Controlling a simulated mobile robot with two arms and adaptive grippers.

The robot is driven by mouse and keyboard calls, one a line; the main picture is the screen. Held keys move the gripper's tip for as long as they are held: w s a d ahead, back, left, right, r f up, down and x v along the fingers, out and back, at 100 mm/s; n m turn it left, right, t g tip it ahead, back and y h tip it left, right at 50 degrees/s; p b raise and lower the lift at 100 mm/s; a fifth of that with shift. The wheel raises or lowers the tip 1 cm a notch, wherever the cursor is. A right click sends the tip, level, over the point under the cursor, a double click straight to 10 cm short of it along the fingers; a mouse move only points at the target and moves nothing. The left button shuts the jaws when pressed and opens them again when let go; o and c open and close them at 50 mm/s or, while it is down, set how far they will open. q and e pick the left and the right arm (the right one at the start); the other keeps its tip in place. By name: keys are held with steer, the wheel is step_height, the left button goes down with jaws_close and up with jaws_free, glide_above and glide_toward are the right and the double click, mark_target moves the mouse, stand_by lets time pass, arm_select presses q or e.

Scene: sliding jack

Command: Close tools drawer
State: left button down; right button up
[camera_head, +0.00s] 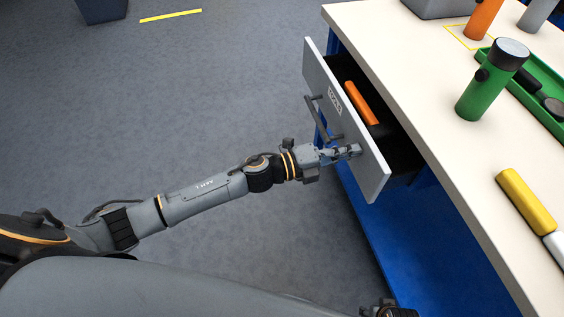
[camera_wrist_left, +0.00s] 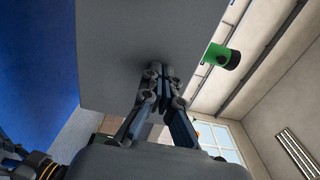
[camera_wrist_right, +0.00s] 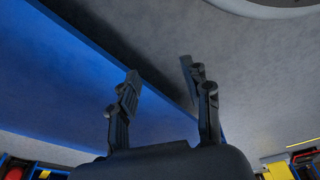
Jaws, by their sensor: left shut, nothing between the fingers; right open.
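The tools drawer (camera_head: 345,118) stands partly open in the head view, pulled out to the left from under the worktop, with a label and a dark bar handle (camera_head: 324,117) on its grey front. An orange-handled tool (camera_head: 362,103) lies inside it. My left gripper (camera_head: 352,151) is shut and empty, its tips at the drawer front below the handle. In the left wrist view the closed tips (camera_wrist_left: 158,72) are at the grey drawer front (camera_wrist_left: 130,40); I cannot tell if they touch. My right gripper (camera_wrist_right: 158,75) is open and empty in the right wrist view.
The cream worktop (camera_head: 440,110) carries a green cylinder tool (camera_head: 490,82), a green tray (camera_head: 540,85), a yellow-handled tool (camera_head: 525,200) and an orange item (camera_head: 483,18). A blue cabinet base (camera_head: 400,235) is below.

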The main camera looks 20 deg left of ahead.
arm_select(q)
steer(key=x, duration=0.9)
steer(key=shift+w+d, duration=0.15)
steer(key=shift+d, duration=0.05)
steer(key=shift+w+d+b, duration=0.25)
steer(key=shift+b, duration=0.05)
steer(key=shift+r, duration=0.2)
arm_select(e)
steer(key=shift+w+a+r, duration=0.1)
steer(key=shift+w+r, duration=0.1)
steer(key=shift+r, duration=0.25)
steer(key=shift+w+a+r, duration=0.1)
steer(key=shift+w+r, duration=0.1)
steer(key=shift+r, duration=0.2)
arm_select(q)
steer(key=shift+r, duration=0.1)
arm_select(e)
steer(key=shift+s, duration=0.15)
